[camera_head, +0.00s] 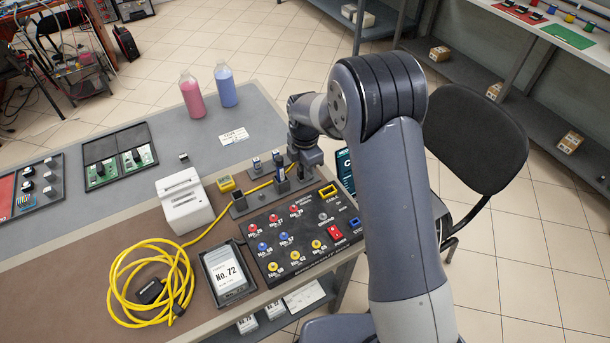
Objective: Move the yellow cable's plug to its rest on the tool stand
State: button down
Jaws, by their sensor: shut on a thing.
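The yellow cable (155,262) lies in loose coils at the left front of the bench. From there it runs right, past the white device, toward the dark grey tool stand (252,205). Its end reaches my gripper (290,176), which points down at the right end of the stand. My gripper is shut on the yellow cable's plug, a small dark piece (281,180) beside the stand's posts. The jaws and my arm hide part of it. I cannot tell whether the plug touches the stand.
A black panel (305,262) with coloured sockets lies in front of the stand. Pink (192,97) and blue (226,88) bottles are at the back. My arm blocks the right side.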

jog(key=shift+f, duration=0.1)
jog(key=c, duration=1.2)
grip_release()
jog(key=shift+o, duration=0.4)
jog(key=shift+o, duration=1.1)
notch_tip(320, 180, up, 9)
jog(key=p, duration=0.5)
jog(key=shift+p, duration=0.4)
